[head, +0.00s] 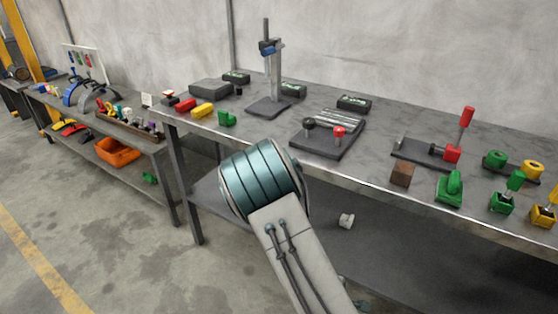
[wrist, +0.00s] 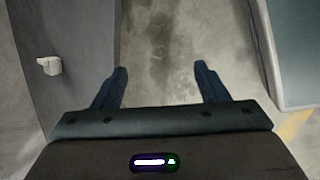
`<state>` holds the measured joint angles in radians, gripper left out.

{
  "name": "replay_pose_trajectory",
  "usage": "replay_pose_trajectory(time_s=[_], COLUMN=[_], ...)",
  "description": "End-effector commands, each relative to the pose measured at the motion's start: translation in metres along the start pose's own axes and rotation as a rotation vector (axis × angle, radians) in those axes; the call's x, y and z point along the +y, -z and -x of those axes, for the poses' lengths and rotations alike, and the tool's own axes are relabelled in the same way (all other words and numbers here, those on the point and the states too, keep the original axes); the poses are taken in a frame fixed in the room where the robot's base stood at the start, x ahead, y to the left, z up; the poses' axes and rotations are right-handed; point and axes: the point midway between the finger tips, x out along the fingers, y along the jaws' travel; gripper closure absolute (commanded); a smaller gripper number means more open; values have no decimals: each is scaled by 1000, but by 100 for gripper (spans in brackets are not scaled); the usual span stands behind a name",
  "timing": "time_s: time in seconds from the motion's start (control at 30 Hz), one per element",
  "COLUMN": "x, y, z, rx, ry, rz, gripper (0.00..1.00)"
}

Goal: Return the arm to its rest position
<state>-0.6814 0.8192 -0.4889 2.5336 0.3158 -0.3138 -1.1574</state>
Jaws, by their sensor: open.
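My gripper (wrist: 162,78) shows in the wrist view with its two dark fingers spread apart. Nothing is between the fingers, and bare grey floor shows beyond them. In the head view my arm (head: 262,180) rises from the bottom in front of the workbench, with a teal ringed joint and a pale link. My gripper cannot be made out in the head view.
The grey workbench (head: 375,180) runs along the wall, its front edge close behind my arm. It bears a drill-press-like stand (head: 272,65), a green block (head: 449,187) and a brown cube (head: 401,173). A small white piece (head: 346,220) lies on the lower shelf. Floor at left is clear.

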Motion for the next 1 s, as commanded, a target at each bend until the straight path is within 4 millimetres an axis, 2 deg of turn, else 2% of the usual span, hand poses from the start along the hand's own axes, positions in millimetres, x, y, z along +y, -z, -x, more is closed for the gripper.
replay_pose_trajectory(time_s=[0.03, 0.27, 0.47, 0.77, 1.0], x=[9, 33, 59, 93, 107], y=[3, 11, 4, -34, -82], z=[24, 102, 179, 297, 387], rx=[35, 143, 209, 254, 240], ry=[31, 180, 283, 376, 387], rz=[-75, -365, -578, -848, -1050], gripper=[33, 33, 33, 33, 33])
